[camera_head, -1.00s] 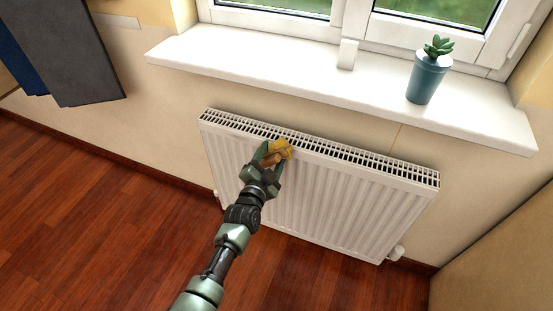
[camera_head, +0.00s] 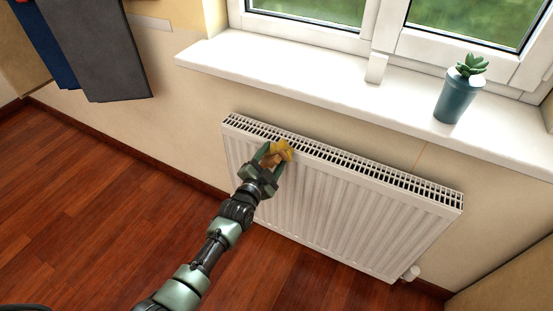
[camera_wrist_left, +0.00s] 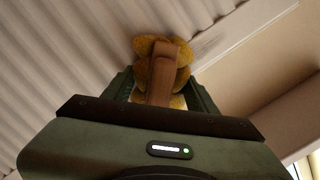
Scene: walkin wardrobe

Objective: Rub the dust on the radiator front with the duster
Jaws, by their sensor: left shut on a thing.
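The white ribbed radiator (camera_head: 340,210) hangs on the wall below the window sill. My left gripper (camera_head: 268,160) is at the upper left part of its front, shut on the duster (camera_head: 281,150), which has a yellow fluffy head and a brown handle. In the left wrist view the duster's handle (camera_wrist_left: 163,72) stands between the fingers of my left gripper (camera_wrist_left: 160,90), and its yellow head lies against or very close to the radiator front (camera_wrist_left: 70,60). My right gripper is not in view.
A white window sill (camera_head: 290,80) juts out above the radiator, with a potted succulent (camera_head: 456,95) on its right part. Dark cloths (camera_head: 98,50) hang at the upper left. A valve (camera_head: 411,272) sits at the radiator's lower right. The wooden floor (camera_head: 90,200) at left is clear.

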